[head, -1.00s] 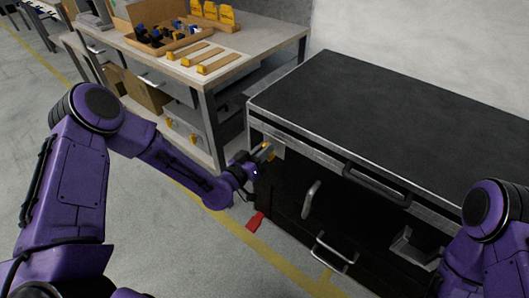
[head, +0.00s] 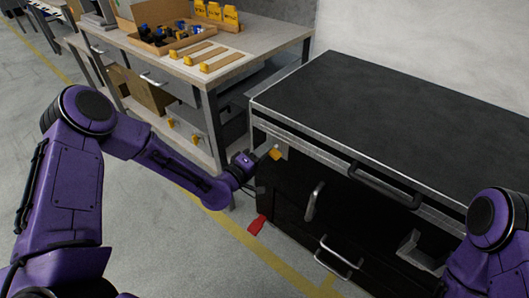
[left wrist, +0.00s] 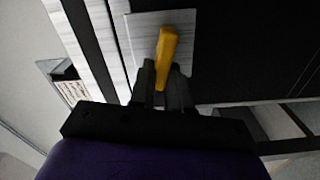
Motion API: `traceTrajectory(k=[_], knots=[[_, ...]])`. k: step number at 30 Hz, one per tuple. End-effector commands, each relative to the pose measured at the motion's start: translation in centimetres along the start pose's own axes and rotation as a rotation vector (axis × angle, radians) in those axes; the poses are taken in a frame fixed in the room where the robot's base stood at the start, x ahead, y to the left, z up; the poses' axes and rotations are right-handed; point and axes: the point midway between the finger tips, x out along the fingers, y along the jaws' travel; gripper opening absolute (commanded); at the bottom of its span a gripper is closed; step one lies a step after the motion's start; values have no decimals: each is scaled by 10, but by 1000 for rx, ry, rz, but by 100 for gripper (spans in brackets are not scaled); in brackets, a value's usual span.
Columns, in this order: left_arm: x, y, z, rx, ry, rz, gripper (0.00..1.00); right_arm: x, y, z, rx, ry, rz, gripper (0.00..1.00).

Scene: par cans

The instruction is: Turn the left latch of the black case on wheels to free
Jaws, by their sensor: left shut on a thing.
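The black case (head: 390,105) with metal edges stands at the right in the head view. Its left latch has a yellow lever (head: 276,154) on a pale metal plate near the case's left front corner. In the left wrist view, the yellow lever (left wrist: 168,42) stands nearly upright, slightly tilted, in front of the plate (left wrist: 138,35). My left gripper (left wrist: 162,82) is shut on the lever's lower end, one finger on each side. In the head view, my left gripper (head: 264,157) reaches the latch from the left. My right gripper is out of view.
Metal handles (head: 313,201) stick out from the case's front. A red wheel pedal (head: 257,226) is near the floor below the latch. A workbench (head: 255,45) with a cardboard tray (head: 158,43) stands behind my left arm. The floor in front is clear.

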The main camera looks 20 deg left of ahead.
Motion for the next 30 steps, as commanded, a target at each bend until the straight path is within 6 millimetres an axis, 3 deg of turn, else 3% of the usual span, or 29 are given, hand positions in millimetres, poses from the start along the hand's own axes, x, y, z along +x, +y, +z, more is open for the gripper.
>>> traceTrajectory(k=[12,30], knots=[[1,-2,-1,-228,3,5,0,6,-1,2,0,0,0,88],[2,-2,-1,-279,3,6,0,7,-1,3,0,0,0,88]])
